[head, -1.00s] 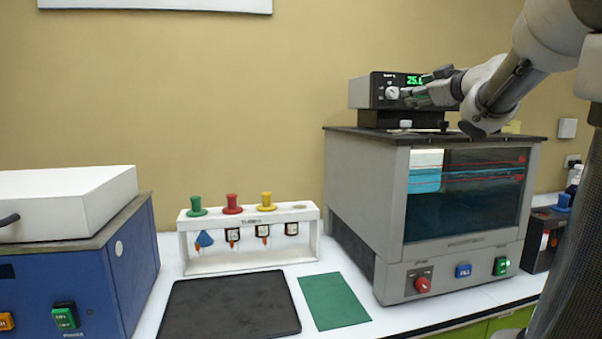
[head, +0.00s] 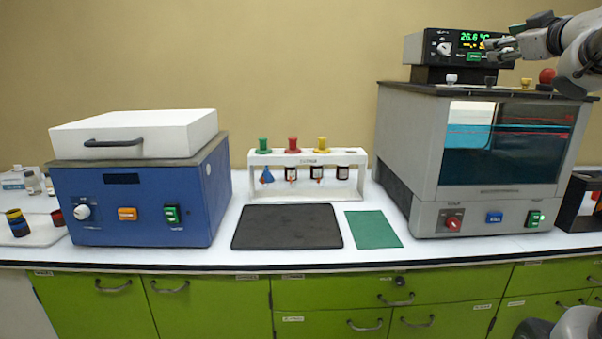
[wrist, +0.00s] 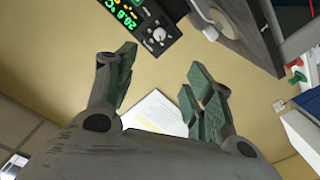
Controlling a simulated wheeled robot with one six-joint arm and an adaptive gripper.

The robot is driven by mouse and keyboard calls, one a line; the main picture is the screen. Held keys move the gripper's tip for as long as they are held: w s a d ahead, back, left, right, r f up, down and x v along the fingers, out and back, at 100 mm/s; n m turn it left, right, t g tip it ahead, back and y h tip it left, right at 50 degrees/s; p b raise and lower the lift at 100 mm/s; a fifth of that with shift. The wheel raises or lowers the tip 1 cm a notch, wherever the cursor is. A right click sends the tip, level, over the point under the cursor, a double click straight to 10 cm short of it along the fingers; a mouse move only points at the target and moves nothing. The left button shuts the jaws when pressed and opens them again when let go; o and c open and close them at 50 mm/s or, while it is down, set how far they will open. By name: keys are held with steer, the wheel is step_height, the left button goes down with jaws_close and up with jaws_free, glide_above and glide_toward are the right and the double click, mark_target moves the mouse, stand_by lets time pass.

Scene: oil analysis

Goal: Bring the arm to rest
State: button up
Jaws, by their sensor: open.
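My gripper (head: 490,48) is at the upper right in the head view, in front of the digital controller (head: 455,46) on top of the grey bath (head: 425,175). In the wrist view my gripper (wrist: 160,82) has its two green-padded fingers spread apart with nothing between them. The controller (wrist: 150,22) also shows at the top of the wrist view, with green digits and a knob. The far end of my arm runs out of the head view at the right edge.
A blue unit (head: 140,205) with a white lid stands at left. A white rack (head: 357,160) with green, red and yellow knobs, a black mat (head: 287,227) and a green mat (head: 373,229) lie between it and the bath. Green cabinets (head: 225,310) are below the bench.

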steer(key=s+d+f+m+g+h, duration=0.4)
steer(key=d+f+m+h, duration=0.15)
steer(key=d+f, duration=0.4)
steer(key=s+f+m+g+h, duration=0.1)
steer(key=s+f+m+g, duration=0.2)
steer(key=s+f+g, duration=0.5)
steer(key=s+a+f+n+g+y, duration=0.1)
steer(key=s+a+f+y, duration=0.2)
steer(key=s+a+f, duration=0.3)
steer(key=s+a+f+n+y, duration=0.1)
steer(key=s+a+f+y, duration=0.2)
steer(key=s+a+f, duration=0.4)
steer(key=shift+s+a+g, duration=0.4)
steer(key=shift+s+a, duration=1.75)
steer(key=shift+a, duration=1.3)
